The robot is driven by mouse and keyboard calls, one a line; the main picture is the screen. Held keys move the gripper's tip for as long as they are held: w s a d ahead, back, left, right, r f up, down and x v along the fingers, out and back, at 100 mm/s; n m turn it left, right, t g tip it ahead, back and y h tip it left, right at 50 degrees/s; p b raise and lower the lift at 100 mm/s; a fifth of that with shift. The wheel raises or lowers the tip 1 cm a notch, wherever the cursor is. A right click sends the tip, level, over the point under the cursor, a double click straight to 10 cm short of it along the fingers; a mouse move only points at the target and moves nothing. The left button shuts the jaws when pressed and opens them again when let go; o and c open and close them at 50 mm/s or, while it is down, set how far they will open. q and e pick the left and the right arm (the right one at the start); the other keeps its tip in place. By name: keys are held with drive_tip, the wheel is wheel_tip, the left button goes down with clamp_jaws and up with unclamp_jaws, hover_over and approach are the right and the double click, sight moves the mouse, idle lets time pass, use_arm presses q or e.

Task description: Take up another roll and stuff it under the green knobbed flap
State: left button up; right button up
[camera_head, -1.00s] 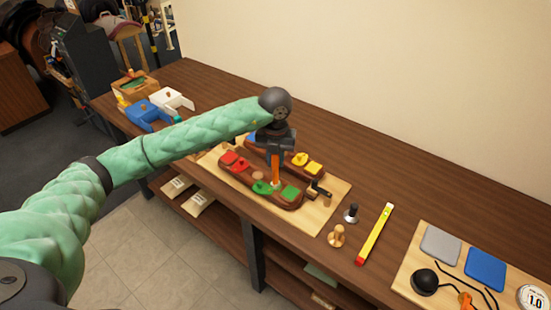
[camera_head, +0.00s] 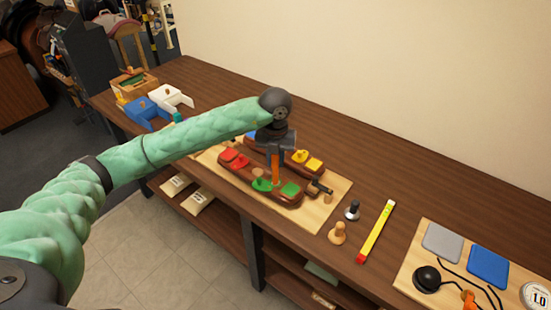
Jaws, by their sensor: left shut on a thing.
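The green knobbed flap (camera_head: 262,185) lies on the near brown saddle panel (camera_head: 262,197), left of a plain green block (camera_head: 290,190). My left gripper (camera_head: 276,181) points straight down between that flap and the green block, its orange fingers reaching close to the panel. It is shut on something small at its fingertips. The held thing is mostly hidden, so I cannot tell its shape or whether it is under the flap. My right gripper is not in view.
A red knobbed flap (camera_head: 241,162) lies on the same panel. A yellow knobbed flap (camera_head: 300,156) lies on the panel behind. A black-handled tool (camera_head: 318,187), a wooden knob (camera_head: 338,233) and a yellow level (camera_head: 376,231) stand or lie to the right. The table's back right is clear.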

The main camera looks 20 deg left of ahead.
use_arm(q)
drive_tip(key=shift+f, duration=0.3)
drive_tip(key=shift+s+f+b, duration=0.1)
drive_tip(key=shift+b, duration=0.55)
idle(1.2)
drive_tip(key=shift+r+p, duration=1.1)
drive_tip(key=shift+r, duration=2.95)
